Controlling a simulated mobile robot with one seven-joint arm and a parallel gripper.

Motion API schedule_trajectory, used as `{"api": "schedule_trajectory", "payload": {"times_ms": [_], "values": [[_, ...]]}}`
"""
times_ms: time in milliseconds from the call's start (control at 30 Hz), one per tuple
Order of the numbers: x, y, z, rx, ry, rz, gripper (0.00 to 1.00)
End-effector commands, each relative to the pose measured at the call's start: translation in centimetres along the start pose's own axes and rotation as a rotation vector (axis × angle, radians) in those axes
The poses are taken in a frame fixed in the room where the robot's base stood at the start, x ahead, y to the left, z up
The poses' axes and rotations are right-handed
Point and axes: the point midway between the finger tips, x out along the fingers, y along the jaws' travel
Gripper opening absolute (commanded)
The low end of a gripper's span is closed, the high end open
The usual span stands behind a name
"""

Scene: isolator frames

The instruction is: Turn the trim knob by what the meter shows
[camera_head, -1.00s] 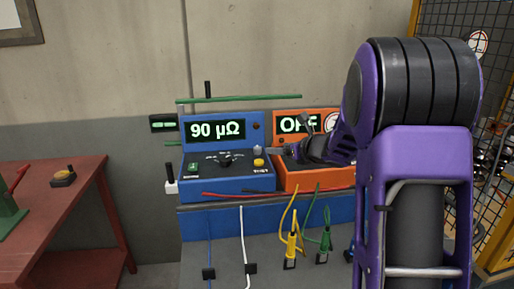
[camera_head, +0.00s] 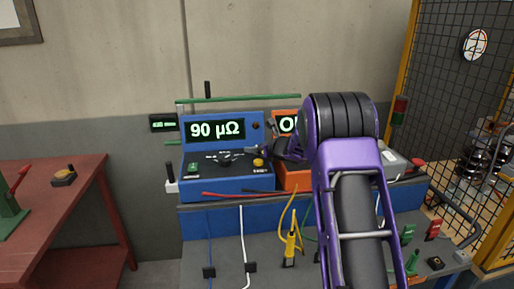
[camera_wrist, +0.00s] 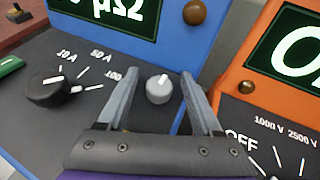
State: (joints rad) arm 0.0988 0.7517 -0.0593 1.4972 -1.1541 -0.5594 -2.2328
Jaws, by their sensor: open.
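The blue meter (camera_head: 223,115) shows 90 µΩ on its lit display (camera_head: 216,130). In the wrist view, a small grey knob (camera_wrist: 159,91) with a white pointer mark stands on its panel; I take this for the trim knob. My gripper (camera_wrist: 160,78) is open, with one finger on each side of the grey knob and visible gaps between. A larger black selector knob (camera_wrist: 46,88) with current markings is to the left.
An orange instrument (camera_wrist: 270,80) stands close on the right, partly hidden by my arm in the head view. A yellow button (camera_head: 258,162) is near my gripper. A small black display (camera_head: 163,123) is at the left, too small to read.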

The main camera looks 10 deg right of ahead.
Motion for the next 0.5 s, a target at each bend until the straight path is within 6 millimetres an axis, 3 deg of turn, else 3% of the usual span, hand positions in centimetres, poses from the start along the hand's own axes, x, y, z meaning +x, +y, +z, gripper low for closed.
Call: {"api": "schedule_trajectory", "payload": {"times_ms": [167, 500], "values": [[-0.01, 0.02, 0.02, 0.000, 0.000, 0.000, 0.65], [-0.04, 0.02, 0.04, -0.001, -0.001, 0.001, 0.04]]}}
